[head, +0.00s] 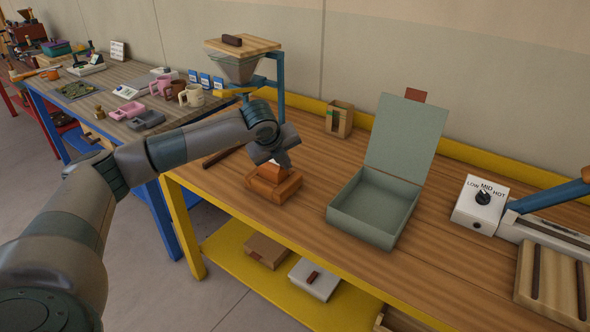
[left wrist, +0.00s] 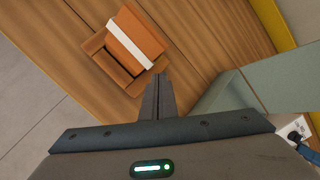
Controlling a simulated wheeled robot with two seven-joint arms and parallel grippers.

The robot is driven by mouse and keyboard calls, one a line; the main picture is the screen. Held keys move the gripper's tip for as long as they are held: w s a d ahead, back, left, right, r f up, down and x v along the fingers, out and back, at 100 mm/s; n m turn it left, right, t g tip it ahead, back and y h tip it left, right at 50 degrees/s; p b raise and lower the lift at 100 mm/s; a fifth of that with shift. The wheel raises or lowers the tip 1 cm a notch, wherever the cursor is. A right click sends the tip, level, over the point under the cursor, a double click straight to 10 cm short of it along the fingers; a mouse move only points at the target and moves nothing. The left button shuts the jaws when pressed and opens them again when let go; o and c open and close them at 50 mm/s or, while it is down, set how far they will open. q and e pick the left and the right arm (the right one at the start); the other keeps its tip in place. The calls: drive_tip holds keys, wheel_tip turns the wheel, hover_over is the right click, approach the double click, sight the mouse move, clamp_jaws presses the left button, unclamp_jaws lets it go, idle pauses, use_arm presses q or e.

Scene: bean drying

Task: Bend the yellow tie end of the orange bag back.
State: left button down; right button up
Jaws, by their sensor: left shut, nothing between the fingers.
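I cannot make out a yellow tie end in either view. My left gripper (head: 280,163) is just above the bag in the head view and hides part of its top. In the left wrist view the gripper's fingers (left wrist: 158,84) are together and empty, pointing beside the bag. My right gripper is not in view.
An open grey-green box (head: 372,222) stands right of the bag, its lid (head: 405,135) upright. A funnel stand (head: 240,65) and small wooden box (head: 339,119) are behind. A dial unit (head: 480,205) sits at right. The bench is clear between bag and box.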

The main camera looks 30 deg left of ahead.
use_arm(q)
drive_tip(key=shift+p+v, duration=0.3)
drive_tip(key=shift+v, duration=1.1)
drive_tip(key=shift+w, duration=0.1)
